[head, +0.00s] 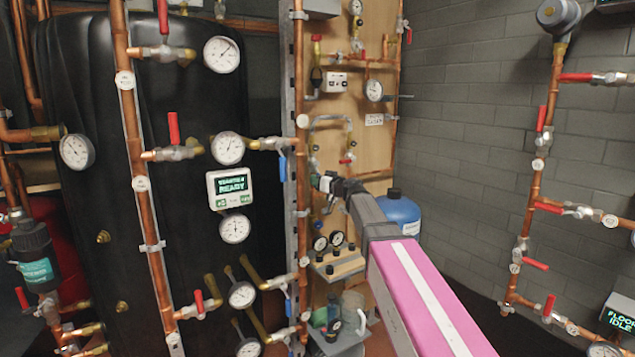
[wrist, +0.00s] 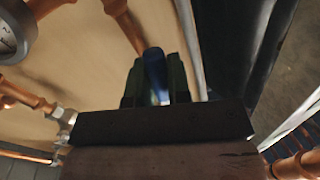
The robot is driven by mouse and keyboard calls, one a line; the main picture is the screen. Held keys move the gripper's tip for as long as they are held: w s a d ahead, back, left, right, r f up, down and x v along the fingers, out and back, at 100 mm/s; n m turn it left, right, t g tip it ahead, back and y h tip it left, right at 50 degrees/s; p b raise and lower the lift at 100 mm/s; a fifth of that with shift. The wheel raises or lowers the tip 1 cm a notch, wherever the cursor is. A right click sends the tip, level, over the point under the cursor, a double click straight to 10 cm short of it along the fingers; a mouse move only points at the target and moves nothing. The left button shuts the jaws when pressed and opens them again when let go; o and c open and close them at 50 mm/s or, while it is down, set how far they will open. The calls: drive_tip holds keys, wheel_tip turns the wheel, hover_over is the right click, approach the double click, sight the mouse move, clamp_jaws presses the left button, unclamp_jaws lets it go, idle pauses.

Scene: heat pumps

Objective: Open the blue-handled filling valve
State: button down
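In the wrist view, a blue valve handle (wrist: 155,72) stands between the two dark fingers of my gripper (wrist: 156,90). The fingers lie close against both sides of the handle, with no clear gap. In the head view my gripper (head: 320,182) is at the wooden board, just right of a vertical copper pipe. The handle it holds is hidden there, and the valve body is hidden behind the gripper in the wrist view. Two other blue handles show left of that pipe in the head view, an upper one (head: 282,168) and a lower one (head: 288,306).
A vertical copper pipe (head: 301,120) runs left of my gripper. Small gauges (head: 328,241) sit below the gripper. A controller (head: 230,188) reads "READY". A gauge (wrist: 14,32) and copper pipes are close in the wrist view.

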drive_tip(key=shift+w+d+n+h, duration=0.35)
drive_tip(key=shift+d+n, duration=0.15)
drive_tip(key=shift+n, duration=0.6)
drive_tip(key=c, duration=1.1)
unclamp_jaws()
drive_tip(key=shift+s+d, duration=0.1)
drive_tip(key=v, duration=1)
drive_tip(key=shift+s+d, duration=0.15)
drive_tip(key=shift+d, duration=0.1)
